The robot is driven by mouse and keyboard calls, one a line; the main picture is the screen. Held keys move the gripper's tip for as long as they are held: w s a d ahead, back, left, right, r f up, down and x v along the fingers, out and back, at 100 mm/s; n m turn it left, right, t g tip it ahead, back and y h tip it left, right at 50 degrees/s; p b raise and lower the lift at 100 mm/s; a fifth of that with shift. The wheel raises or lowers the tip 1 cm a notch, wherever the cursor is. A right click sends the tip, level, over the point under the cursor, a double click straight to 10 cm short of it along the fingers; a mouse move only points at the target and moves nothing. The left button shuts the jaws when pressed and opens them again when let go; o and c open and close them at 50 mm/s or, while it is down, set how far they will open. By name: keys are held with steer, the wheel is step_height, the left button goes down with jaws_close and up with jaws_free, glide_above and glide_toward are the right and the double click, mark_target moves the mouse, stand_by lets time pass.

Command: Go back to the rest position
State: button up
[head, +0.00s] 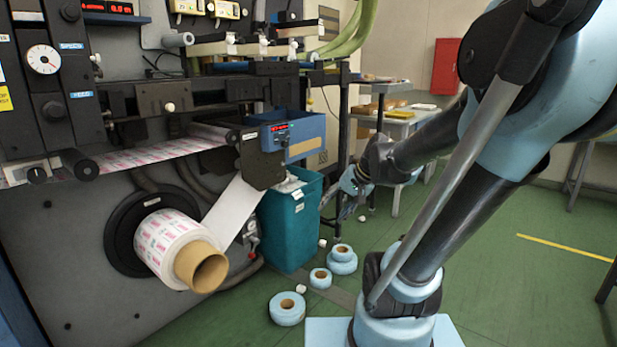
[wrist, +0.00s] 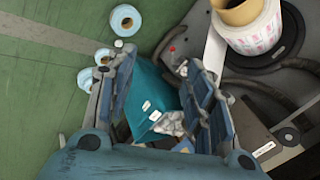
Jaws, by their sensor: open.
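My gripper (head: 345,194) is open in the head view, at the end of my light blue and black arm. It hangs in the air to the right of a teal bin. In the wrist view my gripper (wrist: 165,95) shows its two fingers spread apart with nothing held between them. The teal bin (head: 288,228) also shows in the wrist view (wrist: 150,95), seen between the fingers, with pale crumpled scraps in its top.
The rewinder machine (head: 75,270) fills the left, with a printed roll (head: 170,243) on a cardboard core. Several blue tape rolls (head: 287,308) lie on the green floor. A table (head: 395,118) stands behind, a red cabinet (head: 446,66) on the wall.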

steer(key=s+d+f+n+g+h, duration=0.1)
steer(key=s+d+f+n+h, duration=0.2)
steer(key=s+d, duration=0.8)
steer(key=s+f+h, duration=0.2)
steer(key=s+f, duration=0.1)
steer(key=f, duration=0.1)
steer(key=shift+g, duration=0.4)
